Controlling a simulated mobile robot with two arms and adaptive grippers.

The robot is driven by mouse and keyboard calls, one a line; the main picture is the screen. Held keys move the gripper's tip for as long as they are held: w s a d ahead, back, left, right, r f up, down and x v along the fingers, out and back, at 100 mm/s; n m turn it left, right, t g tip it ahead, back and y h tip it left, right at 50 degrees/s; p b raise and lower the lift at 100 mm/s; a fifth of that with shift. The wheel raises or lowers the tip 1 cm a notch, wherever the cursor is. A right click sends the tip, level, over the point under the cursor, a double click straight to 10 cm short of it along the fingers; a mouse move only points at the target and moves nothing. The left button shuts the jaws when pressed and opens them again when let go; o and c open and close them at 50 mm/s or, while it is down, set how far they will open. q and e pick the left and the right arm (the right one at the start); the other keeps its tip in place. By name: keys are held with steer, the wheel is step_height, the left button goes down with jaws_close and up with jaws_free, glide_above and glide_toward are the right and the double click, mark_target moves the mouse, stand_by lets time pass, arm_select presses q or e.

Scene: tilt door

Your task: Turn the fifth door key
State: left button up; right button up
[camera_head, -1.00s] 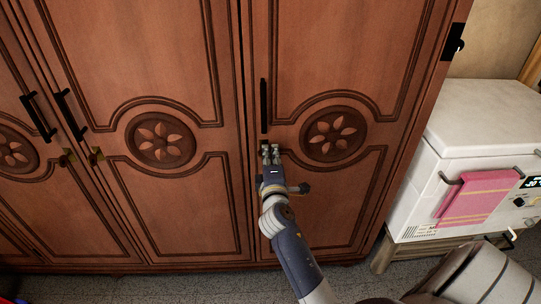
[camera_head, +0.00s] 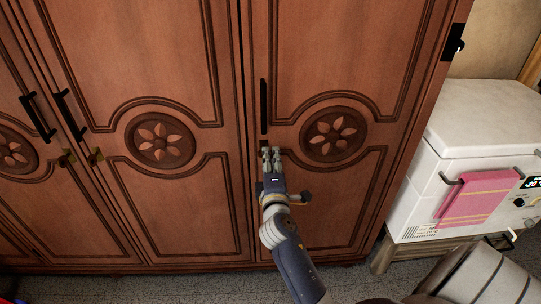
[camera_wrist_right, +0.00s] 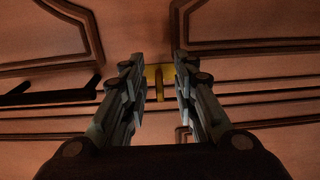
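The brass key (camera_wrist_right: 159,84) shows in the right wrist view, sticking out of its brass plate on the wood. My right gripper (camera_wrist_right: 161,82) has its two fingers apart, one on each side of the key, with gaps visible. In the head view the right gripper (camera_head: 271,158) is at the right-hand wardrobe door (camera_head: 335,60), just below its black handle (camera_head: 264,105). There the gripper hides this key. My left gripper is not in view.
Two brass keys (camera_head: 66,158) and (camera_head: 96,156) sit on the doors further left, below black handles (camera_head: 69,114). Grey floor (camera_head: 220,283) shows below.

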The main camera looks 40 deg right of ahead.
steer(key=v, duration=0.5)
stand_by(0.4)
steer(key=a+f+g+y, duration=0.1)
steer(key=a+f+y, duration=0.15)
steer(key=f, duration=0.75)
steer(key=a+f+g+y, duration=0.2)
steer(key=a+f, duration=0.2)
steer(key=f, duration=0.6)
steer(key=s+a+f+m+g+y, duration=0.1)
steer(key=s+a+f+g, duration=0.2)
steer(key=f, duration=0.5)
steer(key=s+a+f+m+y, duration=0.1)
steer(key=s+a+f+y, duration=0.1)
steer(key=s+f, duration=0.5)
steer(key=s+a+f+m+g+y, duration=0.1)
steer(key=s+a+f+m+g, duration=0.25)
steer(key=s+f, duration=1)
steer(key=s+d+f+m+g, duration=0.1)
steer(key=s+f, duration=0.2)
steer(key=s, duration=0.4)
steer(key=s+d+f+m+g, duration=0.1)
steer(key=s+f+g, duration=0.1)
steer(key=s, duration=0.5)
steer(key=s+d+f+m+g+p, duration=0.1)
steer(key=s+f+g, duration=0.1)
steer(key=s, duration=0.5)
steer(key=shift+s+f+m+y, duration=0.3)
steer(key=shift+f+m+y, duration=0.05)
steer(key=shift+f, duration=0.5)
steer(key=shift+d, duration=0.15)
